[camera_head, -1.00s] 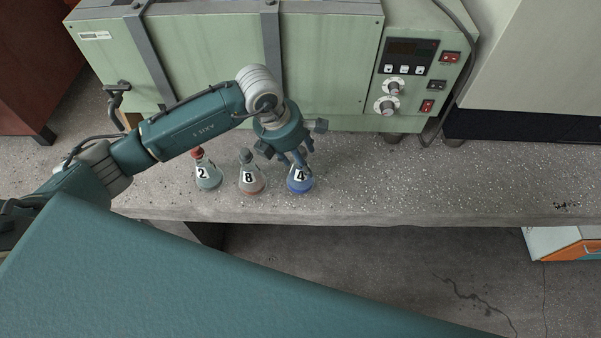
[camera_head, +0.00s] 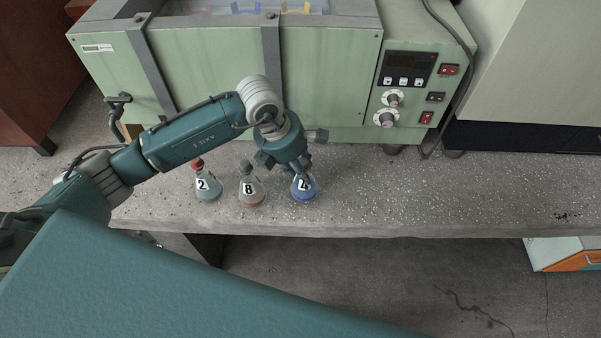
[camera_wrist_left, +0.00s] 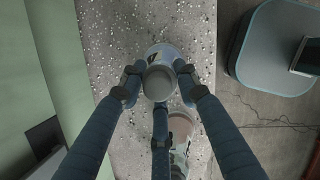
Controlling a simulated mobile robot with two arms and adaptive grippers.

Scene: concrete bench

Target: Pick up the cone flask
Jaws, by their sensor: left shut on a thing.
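Three cone flasks stand in a row on the concrete bench: one with a red stopper and label 2 (camera_head: 207,188), one with a grey stopper and label 8 (camera_head: 251,191), and one with blue contents (camera_head: 304,191) at the right. My left gripper (camera_head: 300,172) reaches down over the blue flask and is shut on its upper part, partly hiding its label. In the left wrist view, three fingers close around this flask's grey stopper (camera_wrist_left: 159,83). Another flask (camera_wrist_left: 181,142) shows below, partly behind a finger. My right gripper is not in view.
A green oven-like machine (camera_head: 330,80) with knobs and switches stands close behind the flasks. The bench (camera_head: 450,195) is clear to the right. Its front edge runs just before the flasks, with floor (camera_head: 370,280) beyond.

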